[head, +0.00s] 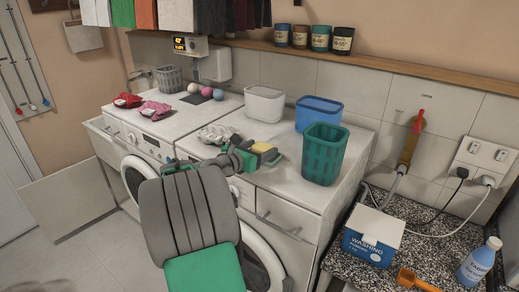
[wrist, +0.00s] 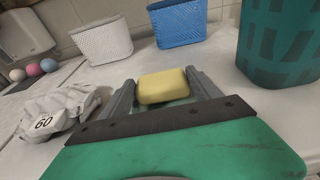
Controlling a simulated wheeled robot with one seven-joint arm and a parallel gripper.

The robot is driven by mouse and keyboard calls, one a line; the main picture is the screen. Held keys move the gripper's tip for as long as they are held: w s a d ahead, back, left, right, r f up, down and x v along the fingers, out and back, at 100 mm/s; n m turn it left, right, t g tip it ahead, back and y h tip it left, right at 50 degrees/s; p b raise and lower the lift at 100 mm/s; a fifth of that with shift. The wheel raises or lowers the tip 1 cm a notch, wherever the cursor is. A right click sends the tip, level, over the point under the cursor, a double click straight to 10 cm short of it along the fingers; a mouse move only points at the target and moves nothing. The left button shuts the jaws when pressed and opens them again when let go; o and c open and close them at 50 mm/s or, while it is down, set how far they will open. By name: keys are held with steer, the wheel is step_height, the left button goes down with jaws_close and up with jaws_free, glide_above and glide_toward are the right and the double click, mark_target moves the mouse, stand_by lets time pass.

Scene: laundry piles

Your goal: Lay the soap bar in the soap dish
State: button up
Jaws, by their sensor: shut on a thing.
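The yellow soap bar (wrist: 162,86) is between the two grey fingers of my gripper (wrist: 163,92) in the wrist view. The fingers are shut on it, one on each side. In the head view the soap bar (head: 262,147) shows at the tip of my gripper (head: 257,154), over the top of the right-hand white machine. A pale greenish patch shows just under the soap in the wrist view; I cannot tell what it is. I cannot make out a soap dish for certain in either view.
A teal basket (head: 322,155) stands right of my gripper. A blue bin (head: 318,114) and a white bin (head: 264,104) stand behind. A crumpled grey-white cloth (wrist: 55,112) with a "60" tag lies left. The left machine holds coloured balls (head: 206,91) and red cloths (head: 155,110).

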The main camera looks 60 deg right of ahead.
steer(key=shift+r, duration=0.1)
steer(key=o, duration=1.5)
steer(key=shift+a, duration=0.1)
steer(key=shift+w+a, duration=0.15)
steer(key=shift+a, duration=0.2)
steer(key=b+v, duration=0.1)
steer(key=v, duration=0.6)
steer(key=shift+b, duration=0.35)
